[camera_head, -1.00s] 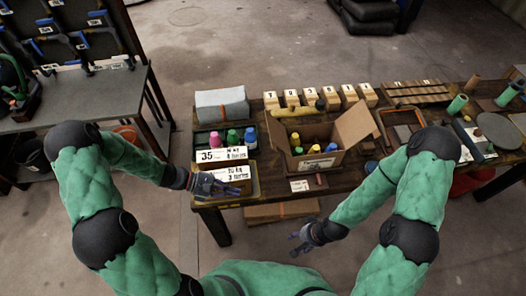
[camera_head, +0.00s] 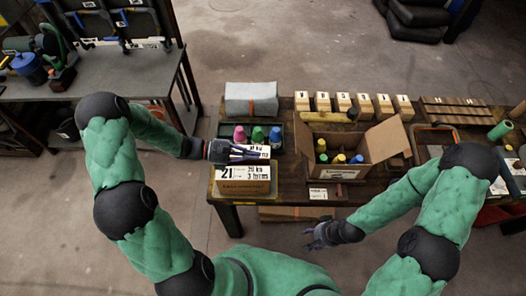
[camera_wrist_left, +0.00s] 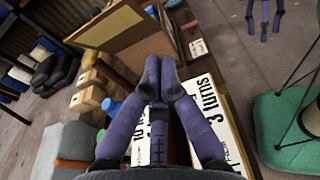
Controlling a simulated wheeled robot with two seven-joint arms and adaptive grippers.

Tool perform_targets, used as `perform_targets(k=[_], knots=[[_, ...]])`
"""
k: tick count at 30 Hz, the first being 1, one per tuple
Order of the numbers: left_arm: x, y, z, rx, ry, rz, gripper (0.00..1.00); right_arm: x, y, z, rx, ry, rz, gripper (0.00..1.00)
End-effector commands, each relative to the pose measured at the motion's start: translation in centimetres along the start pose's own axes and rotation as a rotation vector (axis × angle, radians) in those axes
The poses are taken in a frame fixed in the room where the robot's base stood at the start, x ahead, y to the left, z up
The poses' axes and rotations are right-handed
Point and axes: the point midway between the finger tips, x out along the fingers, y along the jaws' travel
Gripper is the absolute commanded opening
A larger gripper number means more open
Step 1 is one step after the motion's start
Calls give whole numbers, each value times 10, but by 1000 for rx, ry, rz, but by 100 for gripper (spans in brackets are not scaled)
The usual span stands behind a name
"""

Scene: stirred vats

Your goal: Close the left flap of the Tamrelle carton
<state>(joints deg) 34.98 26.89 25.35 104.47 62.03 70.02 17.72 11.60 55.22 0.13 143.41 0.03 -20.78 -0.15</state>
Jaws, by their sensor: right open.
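The carton (camera_head: 338,173) is an open brown box on the table with several bottles inside. Its label is too small to read surely. Its right flap (camera_head: 387,139) stands up and leans outward. Its left flap (camera_head: 303,137) also appears raised and leaning outward. In the left wrist view a brown flap or panel (camera_wrist_left: 120,35) shows beyond my fingers. My left gripper (camera_head: 266,153) is left of the carton, above the white signs, with fingers drawn together, empty and apart from the carton. My right gripper (camera_head: 312,238) is open and empty in front of the table.
A low box with a sign (camera_head: 243,187) is at the front left. Several numbered wooden blocks (camera_head: 343,102) stand behind.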

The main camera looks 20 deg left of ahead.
Motion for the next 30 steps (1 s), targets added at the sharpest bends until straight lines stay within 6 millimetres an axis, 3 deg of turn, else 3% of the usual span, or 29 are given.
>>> perform_targets(k=[14, 21, 30], knots=[[88, -2, -1, -1, 1, -5, 0, 10, 4, 0, 0, -1, 0, 54], [108, -1, 22, 2, 1, -2, 0, 10, 4, 0, 0, -1, 0, 54], [113, -1, 28, -1, 1, -1, 0, 11, 4, 0, 0, 0, 0, 54]])
